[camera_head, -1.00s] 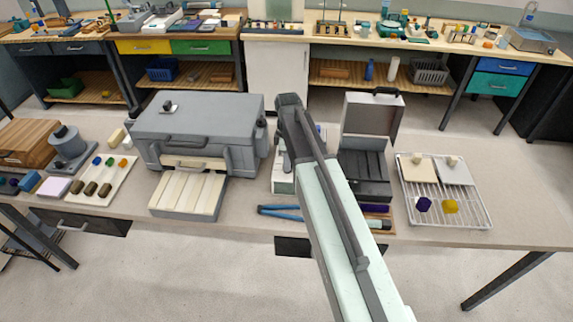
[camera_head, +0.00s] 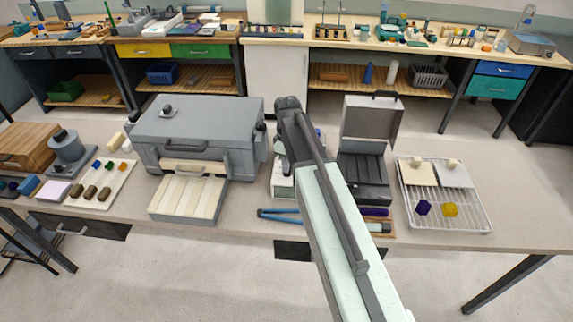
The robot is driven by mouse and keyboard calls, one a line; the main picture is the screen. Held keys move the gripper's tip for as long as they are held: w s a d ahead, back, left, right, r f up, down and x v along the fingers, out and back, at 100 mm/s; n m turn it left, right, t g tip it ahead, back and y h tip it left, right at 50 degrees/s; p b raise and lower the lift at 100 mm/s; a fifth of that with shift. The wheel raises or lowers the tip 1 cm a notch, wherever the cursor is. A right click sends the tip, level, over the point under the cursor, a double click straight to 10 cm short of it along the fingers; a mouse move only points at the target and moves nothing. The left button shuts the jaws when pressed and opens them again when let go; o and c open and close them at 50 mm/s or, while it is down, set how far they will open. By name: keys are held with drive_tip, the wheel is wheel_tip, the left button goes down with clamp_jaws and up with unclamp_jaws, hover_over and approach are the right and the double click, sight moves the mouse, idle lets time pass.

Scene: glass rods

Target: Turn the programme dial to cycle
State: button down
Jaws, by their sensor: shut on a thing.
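My arm reaches from the bottom right to a small pale-green unit (camera_head: 283,187) at the middle of the bench. My gripper (camera_head: 284,163) points down at this unit, small and mostly merged with the dark wrist. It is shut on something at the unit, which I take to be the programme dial. The dial itself is hidden by my gripper and arm, so I cannot read its setting.
A grey kiln-like box (camera_head: 200,120) with a cream slatted front stands close on the left. An open grey case (camera_head: 365,180) stands close on the right, with a wire rack (camera_head: 470,222) beyond. Blue-handled tongs (camera_head: 279,214) lie in front.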

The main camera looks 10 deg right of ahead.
drive_tip(key=m, duration=0.5)
drive_tip(key=shift+m, duration=0.4)
drive_tip(key=m, duration=0.6)
drive_tip(key=shift+w, duration=0.1)
drive_tip(key=m, duration=0.5)
drive_tip(key=shift+m, duration=0.3)
drive_tip(key=m, duration=0.6)
drive_tip(key=c, duration=1.5)
unclamp_jaws()
